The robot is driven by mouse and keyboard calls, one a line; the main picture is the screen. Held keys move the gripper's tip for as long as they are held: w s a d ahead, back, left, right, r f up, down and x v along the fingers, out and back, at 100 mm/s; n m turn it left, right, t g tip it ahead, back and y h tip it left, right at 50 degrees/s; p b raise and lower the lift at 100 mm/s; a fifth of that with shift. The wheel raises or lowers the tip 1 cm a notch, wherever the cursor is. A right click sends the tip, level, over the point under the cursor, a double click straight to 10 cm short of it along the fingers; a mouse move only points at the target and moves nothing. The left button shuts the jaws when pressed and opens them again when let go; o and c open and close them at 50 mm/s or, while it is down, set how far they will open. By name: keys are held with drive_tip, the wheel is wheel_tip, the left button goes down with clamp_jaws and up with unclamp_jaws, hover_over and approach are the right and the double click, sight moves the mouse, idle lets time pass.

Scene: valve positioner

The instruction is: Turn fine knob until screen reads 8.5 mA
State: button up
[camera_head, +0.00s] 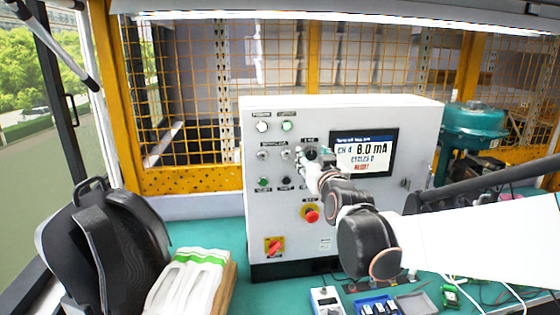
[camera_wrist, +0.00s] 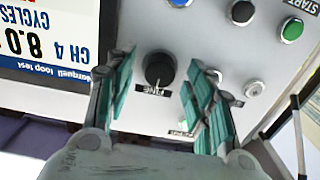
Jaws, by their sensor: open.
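The black fine knob (camera_wrist: 159,69) is on the white panel, with a small label beside it in the wrist view. In the head view, the dark knob (camera_head: 311,154) is partly hidden by my gripper (camera_head: 304,163). In the wrist view my gripper (camera_wrist: 158,67) is open, with one teal-padded finger on each side of the knob and visible gaps between. Whether the fingertips reach the knob's depth is unclear. The screen (camera_head: 364,153) reads CH 4, 8.0 mA, CYCLES 0, with a red line below; it is cut off and upside down in the wrist view (camera_wrist: 48,40).
The control box (camera_head: 345,235) stands on a teal bench. Its panel has several buttons, including a green one (camera_wrist: 291,30), a red emergency button (camera_head: 311,216) and a red-yellow switch (camera_head: 273,246). Small trays (camera_head: 416,303) lie in front. A teal actuator (camera_head: 473,124) stands at right.

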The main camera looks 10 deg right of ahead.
drive_tip(key=shift+w, duration=0.15)
drive_tip(key=shift+c, duration=0.3)
drive_tip(key=c, duration=1)
drive_tip(key=shift+r+m+p, duration=0.15)
drive_tip(key=shift+m+p, duration=0.4)
drive_tip(key=shift+m, duration=0.65)
drive_tip(key=shift+c, duration=0.2)
drive_tip(key=shift+m, duration=0.8)
drive_tip(key=o, duration=1.1)
